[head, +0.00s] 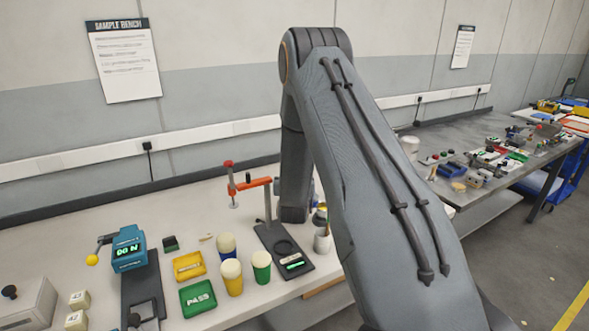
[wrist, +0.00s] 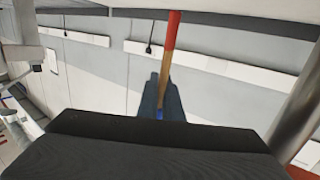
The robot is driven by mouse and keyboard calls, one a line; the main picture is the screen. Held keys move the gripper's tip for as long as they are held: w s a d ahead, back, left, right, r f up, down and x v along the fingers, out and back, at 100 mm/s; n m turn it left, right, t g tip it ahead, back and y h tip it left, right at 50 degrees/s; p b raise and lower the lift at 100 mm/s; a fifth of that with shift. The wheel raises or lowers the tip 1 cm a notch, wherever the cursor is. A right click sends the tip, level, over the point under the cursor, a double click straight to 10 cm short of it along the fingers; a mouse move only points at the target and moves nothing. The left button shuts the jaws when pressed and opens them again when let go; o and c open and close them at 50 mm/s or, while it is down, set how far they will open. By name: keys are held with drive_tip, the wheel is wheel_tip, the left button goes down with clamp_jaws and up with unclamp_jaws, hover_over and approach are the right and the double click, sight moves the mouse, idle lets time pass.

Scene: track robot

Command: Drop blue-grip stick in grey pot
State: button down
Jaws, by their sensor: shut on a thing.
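In the wrist view my gripper (wrist: 160,100) is shut on the blue-grip stick (wrist: 166,70). The stick has a red end, a wooden-coloured shaft and a bit of blue low between the fingers. The red end points up in that picture. In the head view my arm hides most of the gripper area, and I cannot make out the gripper or the held stick there. A small grey pot (head: 322,243) stands on the near bench, just left of my arm. Yellow and dark bits show at its top; I cannot tell whether they are in it or behind it.
A black stand with an orange arm (head: 254,184) is left of the pot. Blue (head: 227,244), yellow (head: 231,280) and green (head: 261,268) cups stand near it. Yellow (head: 189,266) and green PASS (head: 198,299) trays lie further left, beside a teal meter (head: 128,250). Another cluttered bench (head: 430,138) is right.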

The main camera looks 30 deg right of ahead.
wheel_tip(320, 180, down, 6)
drive_tip(key=b, duration=0.4)
drive_tip(key=shift+s+f, duration=0.2)
drive_tip(key=shift+f, duration=0.05)
drive_tip(key=shift+a, duration=0.1)
drive_tip(key=c, duration=1.3)
unclamp_jaws()
drive_tip(key=shift+o, duration=0.2)
drive_tip(key=shift+r, duration=0.1)
wheel_tip(320, 180, up, 10)
drive_tip(key=p, duration=0.5)
idle(0.6)
drive_tip(key=shift+a, duration=0.1)
idle(0.4)
